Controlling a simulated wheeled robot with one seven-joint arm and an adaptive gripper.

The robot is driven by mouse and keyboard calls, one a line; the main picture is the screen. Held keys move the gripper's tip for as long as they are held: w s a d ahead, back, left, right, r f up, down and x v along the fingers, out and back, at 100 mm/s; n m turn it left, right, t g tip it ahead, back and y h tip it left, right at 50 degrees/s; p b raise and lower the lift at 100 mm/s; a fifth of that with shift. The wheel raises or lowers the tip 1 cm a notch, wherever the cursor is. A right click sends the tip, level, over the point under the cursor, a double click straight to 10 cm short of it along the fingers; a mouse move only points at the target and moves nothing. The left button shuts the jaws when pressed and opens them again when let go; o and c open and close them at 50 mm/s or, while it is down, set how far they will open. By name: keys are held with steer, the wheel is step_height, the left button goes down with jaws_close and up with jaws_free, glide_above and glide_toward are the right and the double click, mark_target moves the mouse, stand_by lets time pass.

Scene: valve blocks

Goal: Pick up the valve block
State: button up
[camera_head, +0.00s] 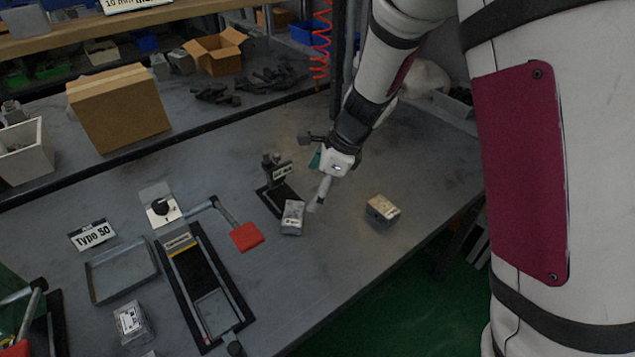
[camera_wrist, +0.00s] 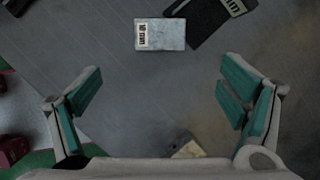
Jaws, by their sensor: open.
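A grey metal valve block (camera_head: 292,217) with a white label stands at the front end of a small black stand. It also shows at the top of the wrist view (camera_wrist: 160,34), beyond my fingertips. A second valve block (camera_head: 382,212) with a tan face sits to the right on the table. Part of a block shows at the bottom of the wrist view (camera_wrist: 188,150), mostly hidden by my gripper. A third block (camera_head: 130,322) sits at the lower left. My gripper (camera_wrist: 160,92) is open and empty, with teal finger pads spread wide; in the head view it hangs between the first two blocks.
The black stand (camera_head: 280,190) with its sign is close to my gripper. Bare table lies around the right block, near the table edge.

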mark_target(298, 214)
steer(key=b+x, duration=0.1)
steer(key=x, duration=1.2)
steer(key=shift+a+f+b, duration=0.1)
steer(key=shift+b, duration=0.2)
